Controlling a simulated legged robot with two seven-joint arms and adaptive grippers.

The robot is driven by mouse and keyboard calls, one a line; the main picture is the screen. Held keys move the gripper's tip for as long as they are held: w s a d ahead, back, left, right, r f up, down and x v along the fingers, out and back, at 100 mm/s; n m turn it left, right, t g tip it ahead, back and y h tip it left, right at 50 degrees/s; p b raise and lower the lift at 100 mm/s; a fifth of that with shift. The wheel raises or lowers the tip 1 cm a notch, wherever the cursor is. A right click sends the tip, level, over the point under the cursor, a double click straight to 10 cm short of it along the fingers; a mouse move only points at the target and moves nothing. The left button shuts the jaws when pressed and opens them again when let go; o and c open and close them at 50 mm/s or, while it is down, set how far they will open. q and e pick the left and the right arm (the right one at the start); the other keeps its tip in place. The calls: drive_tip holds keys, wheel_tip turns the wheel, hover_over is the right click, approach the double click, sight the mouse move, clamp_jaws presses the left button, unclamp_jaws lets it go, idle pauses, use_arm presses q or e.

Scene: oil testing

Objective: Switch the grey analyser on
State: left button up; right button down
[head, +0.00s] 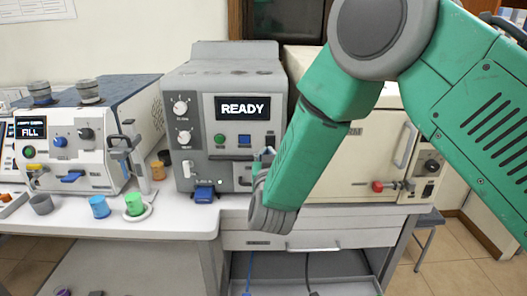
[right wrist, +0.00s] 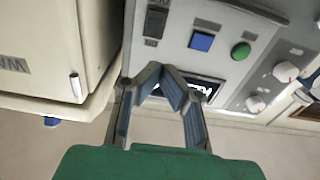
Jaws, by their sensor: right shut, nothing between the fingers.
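The grey analyser (head: 232,163) stands on the bench in the middle of the head view. Its lit display (head: 243,108) reads READY. Below it are a green button (head: 219,139) and a blue button (head: 244,139). The right wrist view shows the blue button (right wrist: 201,41), the green button (right wrist: 240,51), part of the display (right wrist: 205,87) and a dark switch-like part (right wrist: 156,22). My right gripper (head: 267,154) is shut and empty in front of the analyser's lower right front. In the right wrist view its fingertips (right wrist: 162,70) point at the panel; contact cannot be told. My left gripper is out of view.
A white instrument (head: 70,150) reading FILL stands at left, with small cups (head: 100,206) before it. A cream oven-like box (head: 350,165) stands at right, partly behind my arm. A drawer (head: 258,241) and open shelf (head: 290,265) lie below the bench top.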

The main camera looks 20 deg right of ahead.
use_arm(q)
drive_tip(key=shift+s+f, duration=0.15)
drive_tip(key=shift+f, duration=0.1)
use_arm(e)
drive_tip(key=shift+r+v, duration=0.2)
drive_tip(key=shift+v, duration=0.75)
drive_tip(key=shift+r+v, duration=0.2)
drive_tip(key=shift+v, duration=0.7)
drive_tip(key=shift+r+v, duration=0.2)
drive_tip(key=shift+v, duration=0.75)
